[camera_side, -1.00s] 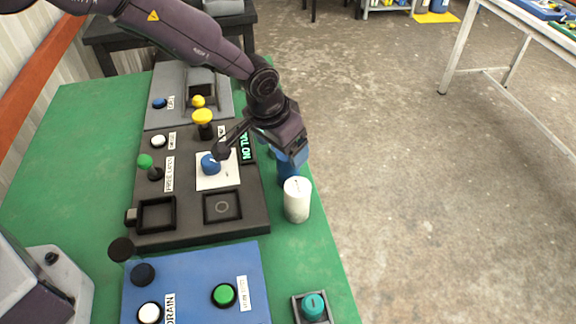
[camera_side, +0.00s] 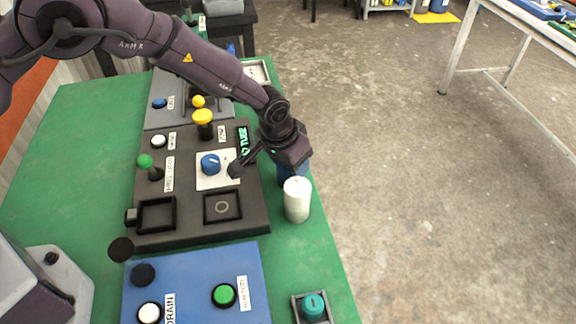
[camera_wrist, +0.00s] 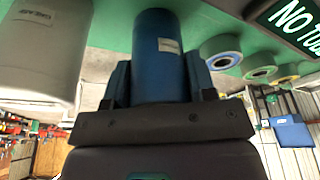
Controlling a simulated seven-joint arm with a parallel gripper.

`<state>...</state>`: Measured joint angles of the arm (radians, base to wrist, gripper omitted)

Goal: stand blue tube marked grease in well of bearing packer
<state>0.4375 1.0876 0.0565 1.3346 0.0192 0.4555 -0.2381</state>
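The blue tube (camera_wrist: 160,70) is between the two fingers of my gripper (camera_wrist: 160,82) in the wrist view. It carries a small pale label, too blurred to read. The fingers are close along both its sides; whether they press on it I cannot tell. In the side view my gripper (camera_side: 292,165) is low at the table's right edge and hides most of the tube, just behind a white tube (camera_side: 297,200). The bearing packer (camera_side: 190,215) is the dark panel to the left. It has two square framed recesses, the right one (camera_side: 222,208) with a ring mark.
The white tube stands close beside my gripper, and also shows in the wrist view (camera_wrist: 38,50). Several round rolls (camera_wrist: 222,52) are on the other side. The packer's display (camera_side: 243,143) reads NO TUBE. A blue panel (camera_side: 195,280) with buttons is at the front.

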